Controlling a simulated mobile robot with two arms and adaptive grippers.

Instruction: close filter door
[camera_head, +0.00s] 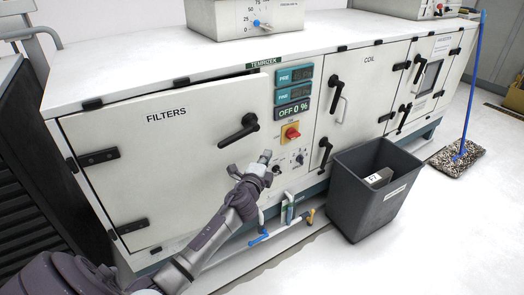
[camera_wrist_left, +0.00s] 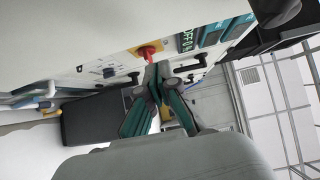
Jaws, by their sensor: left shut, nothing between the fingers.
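The filter door (camera_head: 165,175), a pale panel marked FILTERS, is on the left of the white cabinet, hinged at its left side. A dark gap along its top edge near the right corner suggests it stands slightly ajar. Its black handle (camera_head: 240,130) points down-left. My left gripper (camera_head: 265,157) is below and right of the handle, by the door's lower right edge; I cannot tell if it touches. In the left wrist view its fingers (camera_wrist_left: 157,72) are together and empty, with the red switch (camera_wrist_left: 148,52) just beyond. My right gripper is not in view.
The control panel with displays (camera_head: 293,93) and red switch (camera_head: 291,132) is right of the door. Blue-handled pipes (camera_head: 260,238) run low in front. A grey bin (camera_head: 365,205) stands on the floor at right. A mop (camera_head: 458,158) stands farther right.

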